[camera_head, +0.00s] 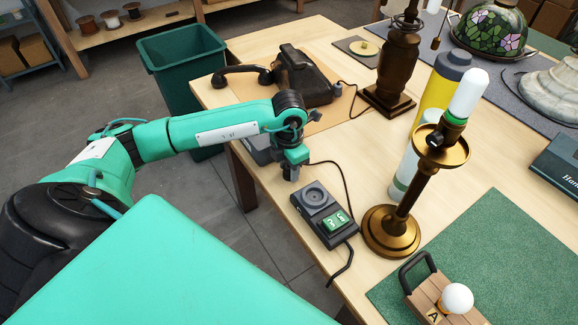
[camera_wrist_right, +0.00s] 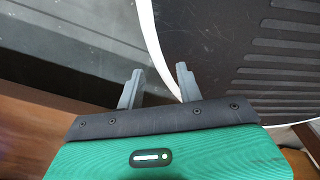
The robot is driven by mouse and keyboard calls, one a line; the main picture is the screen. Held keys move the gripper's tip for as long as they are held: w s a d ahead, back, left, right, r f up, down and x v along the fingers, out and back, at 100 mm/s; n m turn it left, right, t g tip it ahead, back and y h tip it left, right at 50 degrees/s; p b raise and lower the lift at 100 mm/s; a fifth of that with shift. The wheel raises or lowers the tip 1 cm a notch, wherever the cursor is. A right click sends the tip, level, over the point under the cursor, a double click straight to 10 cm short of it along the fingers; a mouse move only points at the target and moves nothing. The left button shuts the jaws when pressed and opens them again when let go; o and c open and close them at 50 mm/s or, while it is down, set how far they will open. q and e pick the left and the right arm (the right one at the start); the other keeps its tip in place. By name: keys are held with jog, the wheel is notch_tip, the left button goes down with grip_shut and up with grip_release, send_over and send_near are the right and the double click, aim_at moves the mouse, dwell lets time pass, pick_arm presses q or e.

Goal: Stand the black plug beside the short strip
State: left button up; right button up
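My left gripper (camera_head: 291,174) points down over the near left edge of the wooden table. It is just beyond a dark box (camera_head: 321,208) with a round socket and a green panel. I cannot tell whether its fingers hold anything. A dark grey object (camera_head: 257,150) lies behind my left arm and is partly hidden, so I cannot tell whether it is the short strip. My right gripper (camera_wrist_right: 160,70) is open and empty in the right wrist view.
A brass lamp (camera_head: 392,230) stands right of the box, with white and yellow bottles (camera_head: 440,85) behind it. A black telephone (camera_head: 303,78) and a dark wooden lamp base (camera_head: 388,101) stand farther back. A green mat (camera_head: 500,235) lies at right. A bin (camera_head: 183,60) stands left of the table.

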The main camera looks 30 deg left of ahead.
pick_arm(q)
jog(key=shift+o, duration=1.1)
pick_arm(e)
jog(key=shift+w, duration=0.2)
jog(key=shift+s+r, duration=0.1)
pick_arm(q)
jog(key=shift+r, duration=0.55)
notch_tip(320, 180, up, 11)
jog(key=b, duration=0.2)
jog(key=shift+r, duration=0.15)
pick_arm(e)
jog(key=shift+w+d+f, duration=0.1)
jog(key=shift+w+f, duration=0.1)
jog(key=shift+w, duration=0.35)
jog(key=shift+w+f, duration=0.2)
jog(key=shift+w, duration=0.3)
jog(key=shift+a, duration=0.25)
